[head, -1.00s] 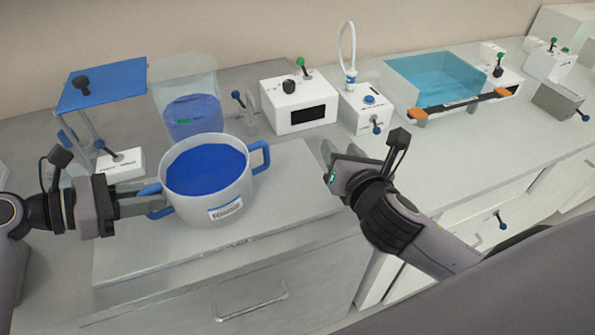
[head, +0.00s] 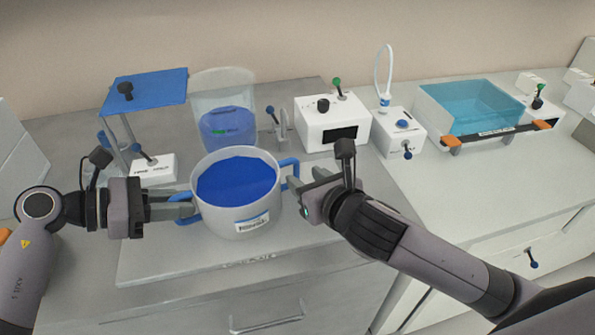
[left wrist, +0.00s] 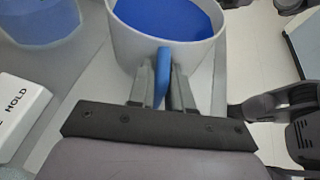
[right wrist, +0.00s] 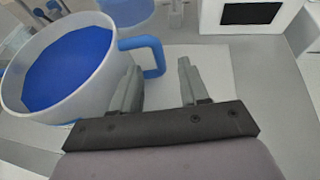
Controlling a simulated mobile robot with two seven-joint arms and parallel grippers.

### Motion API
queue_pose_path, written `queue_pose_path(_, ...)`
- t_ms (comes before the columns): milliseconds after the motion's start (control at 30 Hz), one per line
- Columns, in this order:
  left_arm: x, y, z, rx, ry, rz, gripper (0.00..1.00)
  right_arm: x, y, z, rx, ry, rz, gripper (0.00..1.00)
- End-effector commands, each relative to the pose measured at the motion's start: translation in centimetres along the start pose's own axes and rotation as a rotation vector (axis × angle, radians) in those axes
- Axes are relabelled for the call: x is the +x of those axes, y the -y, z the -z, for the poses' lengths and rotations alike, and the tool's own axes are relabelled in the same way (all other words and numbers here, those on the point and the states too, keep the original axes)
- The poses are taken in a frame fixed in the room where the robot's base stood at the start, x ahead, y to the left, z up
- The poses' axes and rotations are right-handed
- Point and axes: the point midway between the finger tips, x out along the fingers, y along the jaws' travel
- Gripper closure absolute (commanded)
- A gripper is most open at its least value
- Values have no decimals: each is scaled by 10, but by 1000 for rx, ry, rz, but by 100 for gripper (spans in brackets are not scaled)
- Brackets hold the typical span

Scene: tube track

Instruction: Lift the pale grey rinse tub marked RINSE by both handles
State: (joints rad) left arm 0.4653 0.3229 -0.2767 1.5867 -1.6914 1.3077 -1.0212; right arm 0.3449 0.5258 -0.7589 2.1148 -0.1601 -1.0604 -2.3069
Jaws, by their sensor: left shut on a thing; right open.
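The pale grey tub (head: 237,212) holds blue liquid and stands on a pale board. The writing on its front label (head: 252,223) is too small to read. My left gripper (head: 187,205) is shut on its left blue handle (left wrist: 163,62). The tub's right blue handle (head: 290,170) is free. My right gripper (head: 308,184) is open beside that handle. In the right wrist view the right handle (right wrist: 153,50) lies just beyond my fingertips, closer to the left finger.
Behind the tub stand a clear container of blue liquid (head: 226,128) and a white box with a dark screen (head: 331,122). A blue-topped stand (head: 150,88) is at back left. A teal tank (head: 472,108) with orange-ended bar is at back right. Counter right of the board is clear.

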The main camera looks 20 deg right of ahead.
Motion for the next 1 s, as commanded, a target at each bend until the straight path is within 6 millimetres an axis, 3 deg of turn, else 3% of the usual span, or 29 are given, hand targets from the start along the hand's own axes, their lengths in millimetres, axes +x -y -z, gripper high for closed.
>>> queue_pose_path(200, 1, 1, 2, -1, -3, 4, 100, 31, 0, 0, 3, 0, 0, 55)
queue_pose_path(400, 1, 1, 2, -1, -3, 4, 100, 48, 0, 0, 2, 0, 0, 55)
queue_pose_path(800, 1, 1, 2, -1, -3, 4, 100, 54, 0, 0, 2, 1, -1, 55)
queue_pose_path(833, 1, 1, 2, -1, -3, 4, 100, 54, 0, 0, 2, 1, 0, 59)
queue_pose_path(967, 1, 1, 2, -1, -3, 4, 100, 53, 0, 0, 2, 0, 0, 100)
queue_pose_path(1000, 1, 1, 2, -1, -3, 4, 100, 53, 0, 0, 2, 0, 0, 100)
